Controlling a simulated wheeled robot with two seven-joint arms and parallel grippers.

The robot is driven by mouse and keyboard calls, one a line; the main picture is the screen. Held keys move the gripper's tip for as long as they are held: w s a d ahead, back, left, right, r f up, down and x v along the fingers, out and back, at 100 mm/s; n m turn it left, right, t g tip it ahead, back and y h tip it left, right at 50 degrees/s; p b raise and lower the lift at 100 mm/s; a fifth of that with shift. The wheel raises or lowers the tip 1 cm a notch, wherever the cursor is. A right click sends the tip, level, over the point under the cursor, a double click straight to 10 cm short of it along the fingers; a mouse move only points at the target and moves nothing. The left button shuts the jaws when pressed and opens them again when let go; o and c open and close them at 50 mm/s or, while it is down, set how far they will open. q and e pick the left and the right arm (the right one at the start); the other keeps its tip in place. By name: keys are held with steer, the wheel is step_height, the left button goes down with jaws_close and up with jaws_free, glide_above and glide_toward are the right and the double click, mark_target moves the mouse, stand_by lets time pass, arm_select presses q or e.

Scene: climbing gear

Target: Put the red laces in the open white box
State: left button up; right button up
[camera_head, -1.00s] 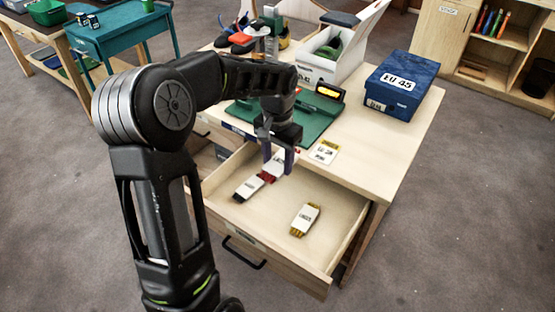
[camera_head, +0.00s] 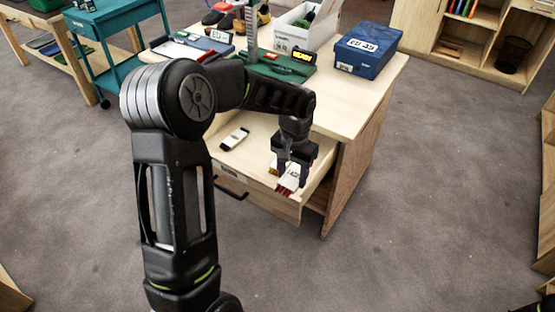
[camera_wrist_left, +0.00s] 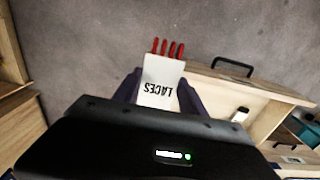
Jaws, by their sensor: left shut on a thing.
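The red laces (camera_head: 289,186), in a white paper band, are held between the fingers of my left gripper (camera_head: 292,168). They hang over the open drawer's front right part. My left gripper is well in front of the box. My right gripper is not in view.
The open drawer (camera_head: 225,167) holds a dark bundle of laces (camera_head: 234,138); something yellow shows beside my gripper. A closed blue box (camera_head: 368,50) stands right of the white box. A green device (camera_head: 283,67) lies in front of it. The right tabletop is clear.

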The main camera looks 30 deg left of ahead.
arm_select(q)
steer(key=d+f+b, duration=0.4)
steer(key=d+f, duration=0.1)
steer(key=f, duration=0.4)
steer(key=d+f+b, duration=0.4)
steer(key=d+f, duration=0.2)
steer(key=f, duration=0.3)
steer(key=shift+s+d, duration=0.2)
steer(key=shift+s, duration=0.25)
